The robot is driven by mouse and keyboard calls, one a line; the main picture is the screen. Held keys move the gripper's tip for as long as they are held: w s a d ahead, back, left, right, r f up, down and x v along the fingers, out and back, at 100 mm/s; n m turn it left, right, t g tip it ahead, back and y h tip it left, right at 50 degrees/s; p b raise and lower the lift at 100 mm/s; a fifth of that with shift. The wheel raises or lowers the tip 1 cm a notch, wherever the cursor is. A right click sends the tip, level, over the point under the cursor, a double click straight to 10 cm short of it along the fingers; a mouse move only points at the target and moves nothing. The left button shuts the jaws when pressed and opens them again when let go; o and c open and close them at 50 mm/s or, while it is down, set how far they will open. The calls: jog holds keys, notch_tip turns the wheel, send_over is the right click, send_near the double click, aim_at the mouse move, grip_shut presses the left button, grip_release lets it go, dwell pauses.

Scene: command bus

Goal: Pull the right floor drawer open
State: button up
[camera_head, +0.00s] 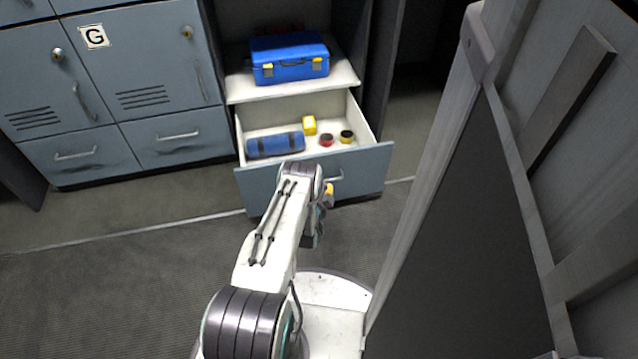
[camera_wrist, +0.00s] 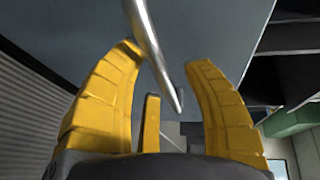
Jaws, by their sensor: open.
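The right floor drawer (camera_head: 258,188) is pulled out in the head view, with a blue-grey front and a white inside. Its curved metal handle (camera_head: 337,176) is partly hidden by my arm. In the wrist view the handle (camera_wrist: 152,45) runs between the yellow fingers of my gripper (camera_wrist: 163,60), which are open and apart on either side of it. I cannot tell whether a finger touches it. In the head view, my gripper (camera_head: 328,193) is at the drawer front, mostly hidden behind my arm. The drawer holds a blue roll (camera_head: 275,144), a yellow item (camera_head: 309,125) and two small round items (camera_head: 336,138).
A blue case (camera_head: 289,60) sits on the shelf above the drawer. Closed lockers (camera_head: 150,60) and shut floor drawers (camera_head: 178,136) stand to the left. A tall grey panel (camera_head: 450,200) rises close on the right. The floor (camera_head: 120,270) at left is clear.

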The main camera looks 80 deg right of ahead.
jog(key=a+r, duration=0.2)
jog(key=a, duration=0.9)
jog(key=shift+a+r, duration=0.15)
jog(key=shift+a, duration=0.25)
jog(key=shift+w, duration=0.1)
dwell(0.5)
